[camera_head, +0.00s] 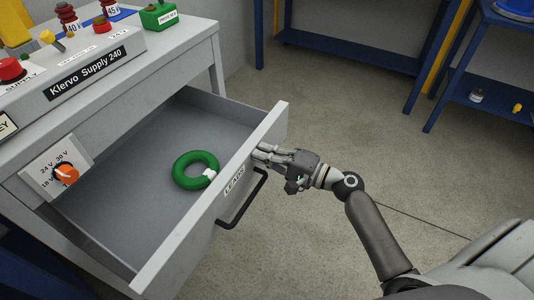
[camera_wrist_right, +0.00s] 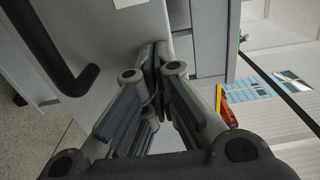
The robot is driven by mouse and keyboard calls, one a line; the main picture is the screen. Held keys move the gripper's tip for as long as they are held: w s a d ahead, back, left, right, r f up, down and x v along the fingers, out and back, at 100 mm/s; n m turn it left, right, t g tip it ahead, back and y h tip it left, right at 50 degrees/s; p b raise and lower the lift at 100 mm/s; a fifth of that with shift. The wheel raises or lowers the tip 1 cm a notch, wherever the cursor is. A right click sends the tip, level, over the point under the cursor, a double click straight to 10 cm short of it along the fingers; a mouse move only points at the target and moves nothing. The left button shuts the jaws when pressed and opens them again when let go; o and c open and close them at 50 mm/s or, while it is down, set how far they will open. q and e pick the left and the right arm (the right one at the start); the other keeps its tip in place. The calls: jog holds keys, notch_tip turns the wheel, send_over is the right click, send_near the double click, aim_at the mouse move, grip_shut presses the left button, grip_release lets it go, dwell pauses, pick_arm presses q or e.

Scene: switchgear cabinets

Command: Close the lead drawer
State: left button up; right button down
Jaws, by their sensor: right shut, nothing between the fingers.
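The lead drawer (camera_head: 150,283) is pulled out of the grey cabinet, its front panel labelled LEADS and fitted with a black bar handle (camera_head: 243,200). A green coiled lead (camera_head: 196,170) lies inside on the drawer floor. My right gripper (camera_head: 258,152) is shut and empty, its fingertips at the outer face of the drawer front, above and to the right of the handle. In the right wrist view the shut fingertips (camera_wrist_right: 155,52) are against or very near the grey panel, with the black handle (camera_wrist_right: 55,50) at upper left. Exact contact is hard to tell. My left gripper is not in view.
The cabinet top carries a Klervo Supply 240 panel (camera_head: 85,70), a green box (camera_head: 158,15) and red knobs. An orange dial (camera_head: 66,174) is on the cabinet face. Blue shelving (camera_head: 350,52) stands at the back. The floor (camera_head: 330,120) between is clear.

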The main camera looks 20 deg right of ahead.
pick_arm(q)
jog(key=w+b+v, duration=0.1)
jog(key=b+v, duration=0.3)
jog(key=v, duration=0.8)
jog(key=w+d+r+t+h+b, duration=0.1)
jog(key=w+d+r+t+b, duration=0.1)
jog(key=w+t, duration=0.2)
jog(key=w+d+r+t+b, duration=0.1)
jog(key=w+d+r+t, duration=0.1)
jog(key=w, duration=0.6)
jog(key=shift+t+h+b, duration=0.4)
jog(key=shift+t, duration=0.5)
pick_arm(e)
jog(key=x, duration=2.7)
jog(key=shift+r, duration=0.35)
jog(key=shift+r, duration=0.15)
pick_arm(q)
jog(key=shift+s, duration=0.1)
